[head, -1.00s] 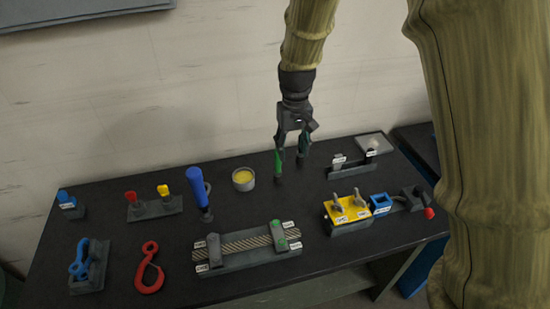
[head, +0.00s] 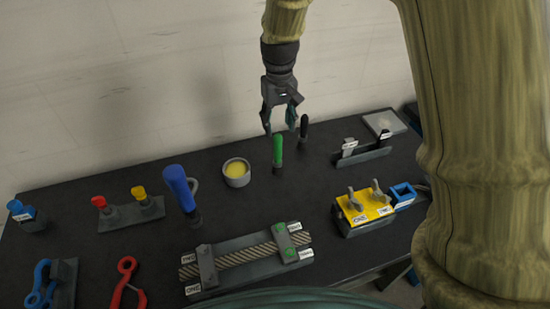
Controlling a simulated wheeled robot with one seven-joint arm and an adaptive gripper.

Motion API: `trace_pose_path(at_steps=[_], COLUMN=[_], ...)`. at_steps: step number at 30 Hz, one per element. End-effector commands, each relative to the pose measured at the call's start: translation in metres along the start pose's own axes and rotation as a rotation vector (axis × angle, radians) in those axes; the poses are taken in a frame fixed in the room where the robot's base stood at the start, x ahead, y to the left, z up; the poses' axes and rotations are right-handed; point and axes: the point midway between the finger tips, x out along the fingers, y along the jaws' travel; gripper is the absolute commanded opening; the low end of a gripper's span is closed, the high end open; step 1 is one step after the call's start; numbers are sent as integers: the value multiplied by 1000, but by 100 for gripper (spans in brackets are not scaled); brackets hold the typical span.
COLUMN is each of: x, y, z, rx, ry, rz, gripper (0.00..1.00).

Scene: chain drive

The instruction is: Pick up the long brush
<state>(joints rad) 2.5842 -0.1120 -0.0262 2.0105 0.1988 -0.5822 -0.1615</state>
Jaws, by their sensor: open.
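Two slim brush-like tools stand upright on the dark table in the head view. One has a green handle (head: 277,149) and looks the longer; the other is black (head: 303,127) and stands behind it to the right. No label shows on either, and their bristles cannot be made out. My gripper (head: 280,128) points down with its fingers apart and nothing between them. Its fingertips show just above the top of the green handle, left of the black one. Whether they touch the green handle cannot be told.
A grey cup with yellow contents (head: 237,173) stands left of the green handle. A tall blue-handled tool (head: 181,188) is further left. A rope clamp fixture (head: 235,269) lies in front, a yellow block (head: 363,205) to the right, and a labelled rack (head: 361,155) behind it.

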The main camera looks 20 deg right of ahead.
Motion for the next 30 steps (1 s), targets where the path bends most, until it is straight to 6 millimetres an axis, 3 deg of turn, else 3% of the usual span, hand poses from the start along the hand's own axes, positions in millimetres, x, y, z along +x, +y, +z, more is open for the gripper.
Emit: trace_pose_path(at_steps=[15, 30], x=[50, 76], y=[-1, -2], z=[0, -2], rx=[0, -3], ry=[-2, -4], rz=[0, 0], gripper=[49, 49])
